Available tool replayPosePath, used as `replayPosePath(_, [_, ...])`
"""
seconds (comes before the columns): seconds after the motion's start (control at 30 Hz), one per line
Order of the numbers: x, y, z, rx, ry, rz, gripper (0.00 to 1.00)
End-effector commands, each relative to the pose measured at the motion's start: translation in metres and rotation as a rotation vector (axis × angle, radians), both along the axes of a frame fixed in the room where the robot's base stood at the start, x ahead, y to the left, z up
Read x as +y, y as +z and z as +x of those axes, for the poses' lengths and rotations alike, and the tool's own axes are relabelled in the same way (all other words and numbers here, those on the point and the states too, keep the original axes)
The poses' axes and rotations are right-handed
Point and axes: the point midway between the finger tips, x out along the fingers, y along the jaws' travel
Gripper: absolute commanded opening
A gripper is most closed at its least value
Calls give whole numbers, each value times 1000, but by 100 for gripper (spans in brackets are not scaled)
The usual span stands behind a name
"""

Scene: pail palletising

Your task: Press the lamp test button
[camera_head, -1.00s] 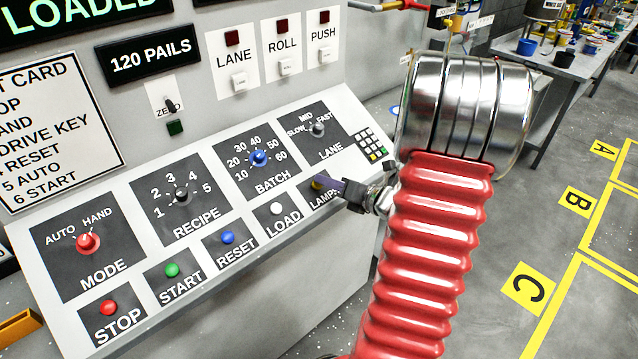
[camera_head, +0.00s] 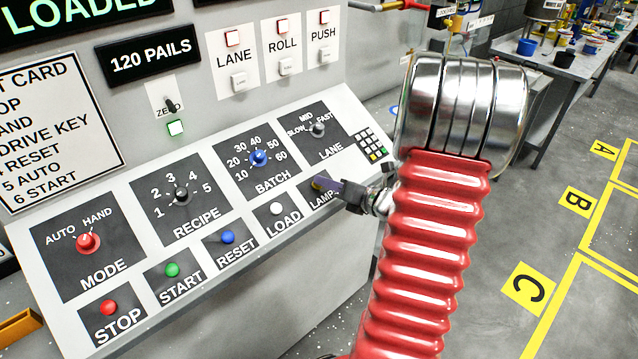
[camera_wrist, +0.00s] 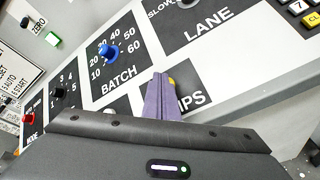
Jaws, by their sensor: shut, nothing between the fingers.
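The lamp test button is a yellow button on the dark LAMPS plate (camera_head: 326,196), at the right end of the lower row of the sloped console. Only a sliver of the yellow button (camera_wrist: 172,82) shows in the wrist view, behind my fingertips. My gripper (camera_head: 322,184) is shut and empty, its purple fingers (camera_wrist: 163,98) together with their tips at the button and seemingly touching it.
The white LOAD button (camera_head: 277,208) and blue RESET button (camera_head: 227,237) lie left of my fingers. The BATCH knob (camera_head: 258,158) and LANE knob (camera_head: 317,129) stand above, with a keypad (camera_head: 371,144) to the right. Open floor lies right of the console.

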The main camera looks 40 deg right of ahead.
Motion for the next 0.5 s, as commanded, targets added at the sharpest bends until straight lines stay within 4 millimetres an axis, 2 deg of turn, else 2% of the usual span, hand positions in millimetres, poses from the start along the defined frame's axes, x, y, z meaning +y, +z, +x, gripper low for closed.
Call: replayPosePath(0.5, [0, 11, -6, 0, 0, 0, 0])
